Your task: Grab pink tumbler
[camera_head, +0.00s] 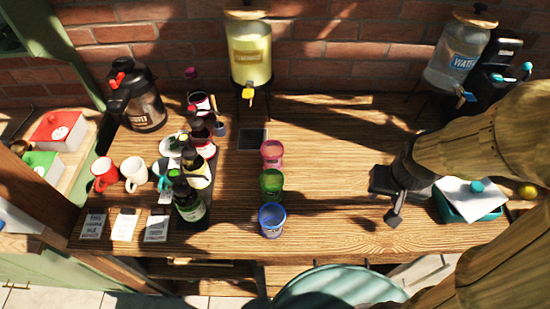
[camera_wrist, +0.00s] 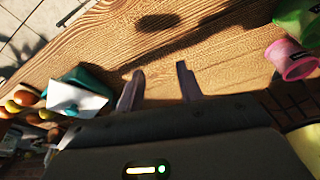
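The pink tumbler (camera_head: 272,154) stands upright on the wooden table (camera_head: 330,215), at the back of a short row with a green tumbler (camera_head: 271,183) and a blue tumbler (camera_head: 271,219). In the wrist view the pink tumbler (camera_wrist: 289,60) is at the right edge, beside part of the green tumbler (camera_wrist: 297,20). My gripper (camera_head: 394,217) is above the right part of the table, well to the right of the tumblers. In the wrist view its two fingers (camera_wrist: 160,80) are apart with only bare wood between them.
Bottles (camera_head: 190,203) and mugs (camera_head: 133,172) crowd the table left of the tumblers. A lemonade dispenser (camera_head: 250,50) stands behind the pink tumbler, and a water dispenser (camera_head: 458,55) at the back right. A teal napkin box (camera_head: 470,200) sits right of my gripper. The table between gripper and tumblers is clear.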

